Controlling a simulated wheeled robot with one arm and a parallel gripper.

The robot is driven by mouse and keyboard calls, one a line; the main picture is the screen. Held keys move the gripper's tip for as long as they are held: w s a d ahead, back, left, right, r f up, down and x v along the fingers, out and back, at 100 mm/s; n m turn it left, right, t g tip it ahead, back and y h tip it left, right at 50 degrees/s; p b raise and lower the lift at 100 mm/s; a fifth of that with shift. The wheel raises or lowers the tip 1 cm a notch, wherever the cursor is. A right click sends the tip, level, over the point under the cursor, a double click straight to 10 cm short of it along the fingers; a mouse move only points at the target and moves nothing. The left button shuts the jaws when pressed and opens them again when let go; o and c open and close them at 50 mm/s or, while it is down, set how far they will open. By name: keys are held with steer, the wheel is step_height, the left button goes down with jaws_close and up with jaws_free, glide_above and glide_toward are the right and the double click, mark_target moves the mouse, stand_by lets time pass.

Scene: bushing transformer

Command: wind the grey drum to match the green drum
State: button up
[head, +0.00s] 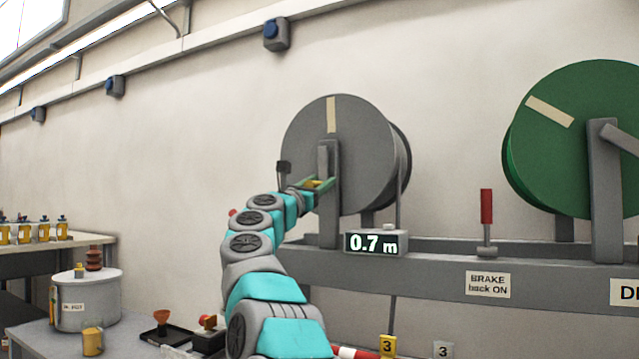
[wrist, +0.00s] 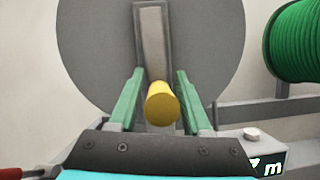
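The grey drum (head: 350,160) stands upright with a pale stripe (head: 331,114) near the top of its face, pointing straight up. The green drum (head: 590,120) is at the right; its pale stripe (head: 549,112) slants towards the upper left. My gripper (head: 318,184) is in front of the grey drum's post. In the wrist view, a yellow knob (wrist: 162,104) sits between the green fingers of my gripper (wrist: 160,78). Narrow gaps show on both sides of the knob, so the fingers are around it but look apart from it. The drum's counter (head: 375,243) reads 0.7 m.
A red-handled brake lever (head: 487,208) stands upright on the grey frame beam (head: 430,262), above the sign (head: 488,284) "BRAKE back ON". A bench at the left holds a grey pot (head: 88,303) and small yellow items. The wall behind is bare near the drums.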

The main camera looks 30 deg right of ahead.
jaws_close()
steer(key=shift+s+d, duration=0.1)
steer(key=shift+d, duration=0.05)
stand_by(0.9)
